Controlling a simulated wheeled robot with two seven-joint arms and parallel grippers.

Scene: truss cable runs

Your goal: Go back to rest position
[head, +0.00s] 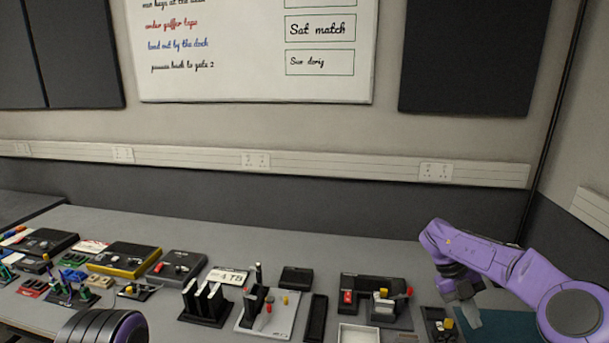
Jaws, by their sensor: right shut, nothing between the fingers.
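The grey bench (330,256) runs along the wall. Black racks (205,304), a white board with black clips (268,316), a dark unit with red and yellow parts (375,300) and a white tray (358,333) stand on it. A yellow-edged box (124,258) is at left. The back strip is clear.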

